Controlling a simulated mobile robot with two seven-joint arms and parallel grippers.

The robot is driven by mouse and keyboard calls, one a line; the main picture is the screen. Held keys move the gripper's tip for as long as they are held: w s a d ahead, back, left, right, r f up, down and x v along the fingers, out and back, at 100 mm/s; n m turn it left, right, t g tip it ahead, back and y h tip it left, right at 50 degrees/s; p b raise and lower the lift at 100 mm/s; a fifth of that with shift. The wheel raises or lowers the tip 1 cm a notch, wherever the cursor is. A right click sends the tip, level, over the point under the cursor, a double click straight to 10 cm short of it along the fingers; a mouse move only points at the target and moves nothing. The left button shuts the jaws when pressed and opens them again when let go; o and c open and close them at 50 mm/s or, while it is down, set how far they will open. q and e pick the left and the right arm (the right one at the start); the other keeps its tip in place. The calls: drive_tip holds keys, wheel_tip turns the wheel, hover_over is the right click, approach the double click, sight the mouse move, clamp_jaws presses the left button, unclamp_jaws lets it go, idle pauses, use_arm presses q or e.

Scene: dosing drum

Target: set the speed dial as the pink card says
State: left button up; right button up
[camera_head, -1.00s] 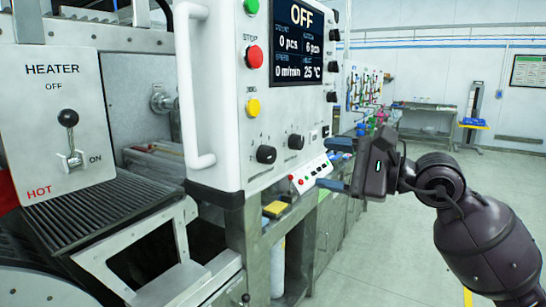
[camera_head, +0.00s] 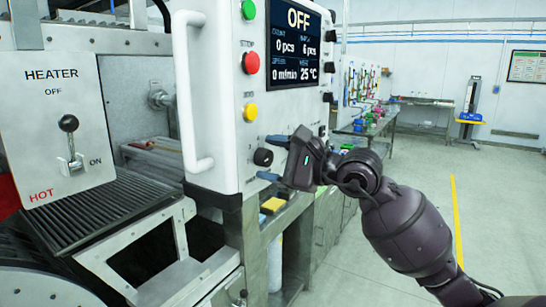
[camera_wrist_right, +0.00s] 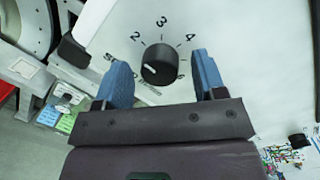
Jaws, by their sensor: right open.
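The black speed dial (camera_head: 263,157) is on the front of the white control panel, below the yellow button. In the right wrist view the dial (camera_wrist_right: 160,64) has several numbers around it, and its white mark points to the lower left. My right gripper (camera_head: 269,158) is open at the panel. Its blue fingers stand on either side of the dial, with gaps to it; I cannot tell whether the tips reach past its face. I cannot make out a pink card. My left gripper is not in view.
The display (camera_head: 295,45) reads OFF. A white bar handle (camera_head: 189,95) stands out left of the dial. A second black knob (camera_wrist_right: 299,141) shows in the right wrist view. The heater lever (camera_head: 70,140) is further left. Open floor lies at the right.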

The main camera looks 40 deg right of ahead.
drive_tip(key=shift+c, duration=0.5)
drive_tip(key=c, duration=0.8)
drive_tip(key=shift+m, duration=1.9)
drive_tip(key=shift+m+t+p, duration=0.5)
drive_tip(key=shift+m+p, duration=0.8)
drive_tip(key=shift+m, duration=1.4)
drive_tip(key=shift+f, duration=0.1)
